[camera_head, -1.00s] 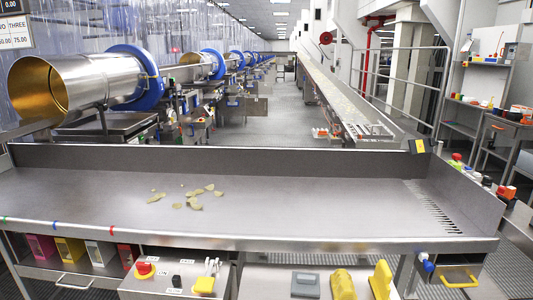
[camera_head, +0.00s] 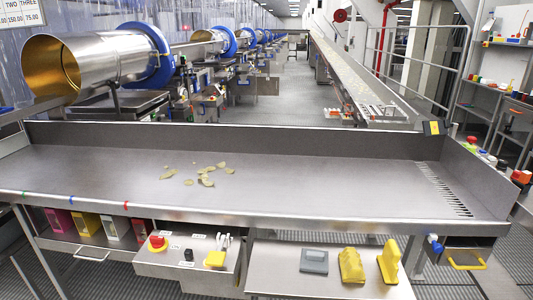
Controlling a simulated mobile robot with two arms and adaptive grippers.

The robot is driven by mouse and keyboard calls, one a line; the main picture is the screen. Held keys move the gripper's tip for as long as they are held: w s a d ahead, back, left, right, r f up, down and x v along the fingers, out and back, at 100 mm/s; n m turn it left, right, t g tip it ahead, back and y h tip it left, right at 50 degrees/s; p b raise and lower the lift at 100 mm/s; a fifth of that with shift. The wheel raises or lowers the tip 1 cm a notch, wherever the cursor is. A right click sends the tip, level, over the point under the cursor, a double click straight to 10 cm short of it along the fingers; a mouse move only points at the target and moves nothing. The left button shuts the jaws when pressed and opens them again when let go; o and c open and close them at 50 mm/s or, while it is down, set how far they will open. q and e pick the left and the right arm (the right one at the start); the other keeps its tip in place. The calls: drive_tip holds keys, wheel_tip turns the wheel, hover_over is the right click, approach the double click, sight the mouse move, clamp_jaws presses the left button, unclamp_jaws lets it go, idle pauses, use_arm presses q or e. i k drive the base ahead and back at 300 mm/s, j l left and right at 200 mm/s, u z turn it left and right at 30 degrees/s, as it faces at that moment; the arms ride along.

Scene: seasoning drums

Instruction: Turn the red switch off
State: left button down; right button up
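A red switch (camera_head: 157,242) on a yellow base sits at the left of a grey control box (camera_head: 190,264) below the front edge of the steel table. A small black switch (camera_head: 188,254) and a yellow part (camera_head: 215,259) are to its right on the same box, with small white labels above. The setting of the red switch is too small to tell. Neither of my grippers shows in the view.
A steel table (camera_head: 300,175) with several chips (camera_head: 207,181) spans the view above the box. A lower shelf (camera_head: 330,285) to the right holds a grey item (camera_head: 314,260), a yellow cloth-like item (camera_head: 351,266) and a yellow tool (camera_head: 388,262). Colored bins (camera_head: 87,224) stand left.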

sight(158, 242)
drive_tip(key=k+j, duration=0.1)
drive_tip(key=j, duration=0.25)
drive_tip(key=k+j, duration=0.15)
drive_tip(key=j, duration=0.2)
drive_tip(key=k+j, duration=0.1)
drive_tip(key=j, duration=0.3)
drive_tip(key=k+j, duration=0.1)
drive_tip(key=j, duration=0.25)
drive_tip(key=k+j, duration=0.15)
drive_tip(key=j, duration=0.2)
drive_tip(key=z, duration=0.05)
